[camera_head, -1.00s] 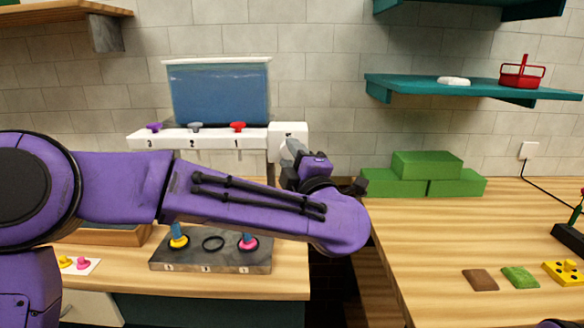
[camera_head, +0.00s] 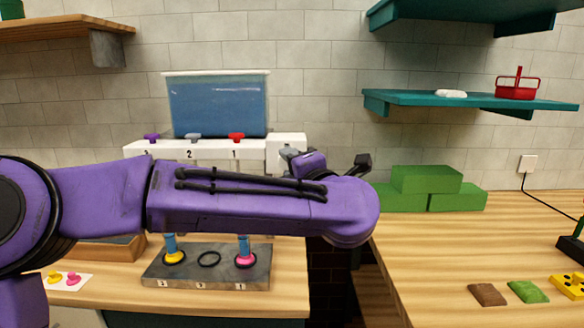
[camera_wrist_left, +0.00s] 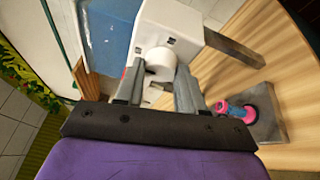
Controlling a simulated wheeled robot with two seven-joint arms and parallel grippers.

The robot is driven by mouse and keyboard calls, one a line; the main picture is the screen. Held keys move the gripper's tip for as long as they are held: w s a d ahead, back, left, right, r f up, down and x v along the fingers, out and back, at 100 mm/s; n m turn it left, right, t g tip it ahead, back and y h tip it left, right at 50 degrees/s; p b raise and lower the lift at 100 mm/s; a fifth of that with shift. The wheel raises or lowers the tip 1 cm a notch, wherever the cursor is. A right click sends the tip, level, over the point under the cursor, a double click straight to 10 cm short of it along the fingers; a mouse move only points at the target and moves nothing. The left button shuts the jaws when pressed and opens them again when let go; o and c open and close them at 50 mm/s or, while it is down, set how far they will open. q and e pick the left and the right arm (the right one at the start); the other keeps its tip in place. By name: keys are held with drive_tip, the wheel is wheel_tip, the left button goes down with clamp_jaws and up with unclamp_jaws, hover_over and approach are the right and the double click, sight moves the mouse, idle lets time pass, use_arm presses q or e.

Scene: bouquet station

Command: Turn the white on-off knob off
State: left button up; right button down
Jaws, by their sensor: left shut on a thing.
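The white on-off knob (camera_wrist_left: 160,63) is a short round cylinder on the front of a white box (camera_wrist_left: 172,25) at the right end of the dispenser. My left gripper (camera_wrist_left: 158,80) is shut on the knob, with one grey finger on each side of it. In the head view, my left gripper (camera_head: 288,157) is at the front of the white box (camera_head: 284,141). The knob is hidden there behind the gripper and wrist. My right gripper does not show.
A blue tank (camera_head: 218,107) stands above a white rail with purple, grey and red knobs. Below my left arm is a grey slab (camera_head: 205,280) with vials. Green blocks (camera_head: 425,190) sit on the right counter (camera_head: 440,260), under a teal shelf (camera_head: 470,99).

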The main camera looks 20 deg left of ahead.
use_arm(q)
drive_tip(key=o, duration=1)
drive_tip(key=shift+o, duration=0.2)
drive_tip(key=b+v, duration=0.2)
drive_tip(key=v, duration=0.8)
drive_tip(key=shift+s+d, duration=0.2)
